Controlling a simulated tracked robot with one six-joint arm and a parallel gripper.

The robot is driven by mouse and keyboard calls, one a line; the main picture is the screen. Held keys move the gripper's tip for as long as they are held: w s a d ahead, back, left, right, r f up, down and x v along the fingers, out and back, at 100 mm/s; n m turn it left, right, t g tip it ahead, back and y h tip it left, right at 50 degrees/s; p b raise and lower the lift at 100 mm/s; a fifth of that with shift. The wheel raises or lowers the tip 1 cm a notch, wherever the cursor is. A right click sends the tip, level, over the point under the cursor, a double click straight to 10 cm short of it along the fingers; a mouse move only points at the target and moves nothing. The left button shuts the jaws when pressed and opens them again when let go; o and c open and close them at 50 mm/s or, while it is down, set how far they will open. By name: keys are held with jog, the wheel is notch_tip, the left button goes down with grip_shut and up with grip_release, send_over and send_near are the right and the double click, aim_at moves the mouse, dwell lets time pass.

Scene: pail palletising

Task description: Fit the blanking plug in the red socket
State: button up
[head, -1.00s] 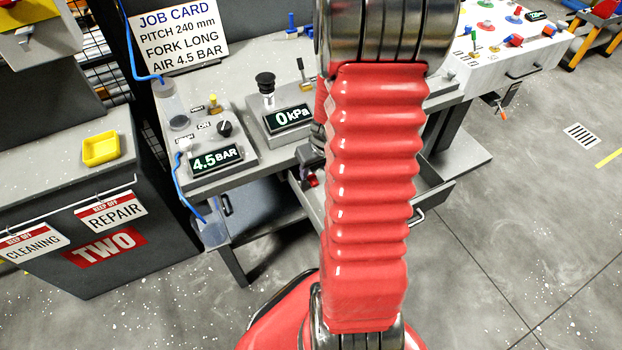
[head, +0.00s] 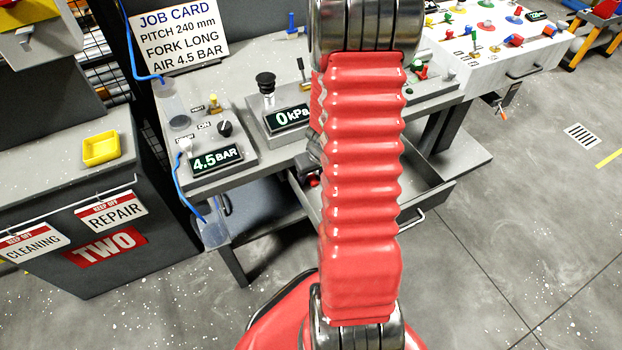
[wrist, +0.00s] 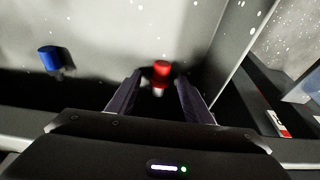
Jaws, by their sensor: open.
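In the wrist view my gripper (wrist: 158,95) is open, with its two dark fingers apart. A short red cylinder with a paler lower end (wrist: 161,68) shows between and just beyond the fingertips. I cannot tell whether it is the blanking plug or a socket. A blue cylinder (wrist: 50,59) stands to the left, clear of the fingers. In the head view my arm hides most of the gripper. A small red piece (head: 314,181) shows beside the arm at the open drawer. Red (head: 421,74) and green (head: 414,62) fittings sit on the bench right of my arm; no red socket is clearly identifiable.
The grey open drawer (head: 428,193) juts from the bench, and its walls surround the gripper area. A 4.5 BAR panel (head: 217,158) and a 0 kPa panel (head: 288,118) stand left of my arm. A white table (head: 530,55) with coloured parts is at the right.

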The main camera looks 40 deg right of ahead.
aim_at(313, 177)
dwell(0.4)
jog(key=c, duration=1.1)
jog(key=shift+r, duration=0.1)
jog(key=shift+r, duration=1.75)
jog(key=s+d, duration=0.7)
jog(key=s, duration=0.2)
jog(key=s+d, duration=0.4)
jog(key=s, duration=0.1)
jog(key=shift+d, duration=0.3)
jog(key=shift+w, duration=0.1)
jog(key=o, duration=0.4)
jog(key=c, duration=0.5)
